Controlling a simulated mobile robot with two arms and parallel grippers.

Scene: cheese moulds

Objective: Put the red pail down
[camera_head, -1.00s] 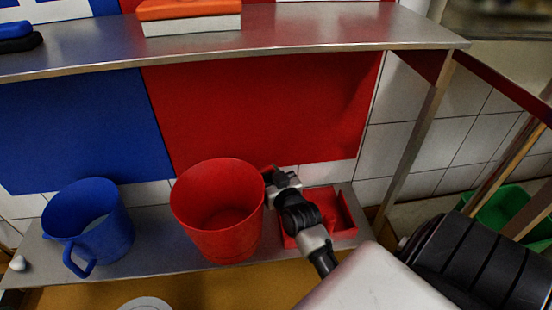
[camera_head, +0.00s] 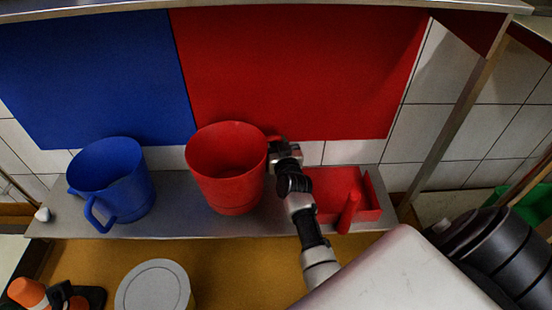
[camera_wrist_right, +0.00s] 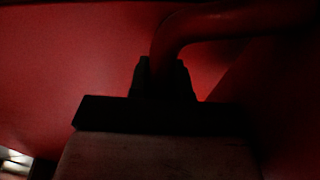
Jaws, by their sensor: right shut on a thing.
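The red pail (camera_head: 228,178) is upright at the metal shelf (camera_head: 270,225), between a blue jug and a red tray. I cannot tell whether its base touches the shelf. My right gripper (camera_head: 272,150) is at the pail's right side, near its rim, shut on the handle. In the right wrist view the dark fingers (camera_wrist_right: 163,80) close around the red handle (camera_wrist_right: 225,22), with the pail's red wall (camera_wrist_right: 80,55) behind. My left gripper is not in view.
A blue jug (camera_head: 118,185) stands on the shelf to the left. A red tray (camera_head: 335,190) lies to the right of my gripper. A round grey-lidded container (camera_head: 153,285) is below in front. An upper shelf (camera_head: 330,8) runs above.

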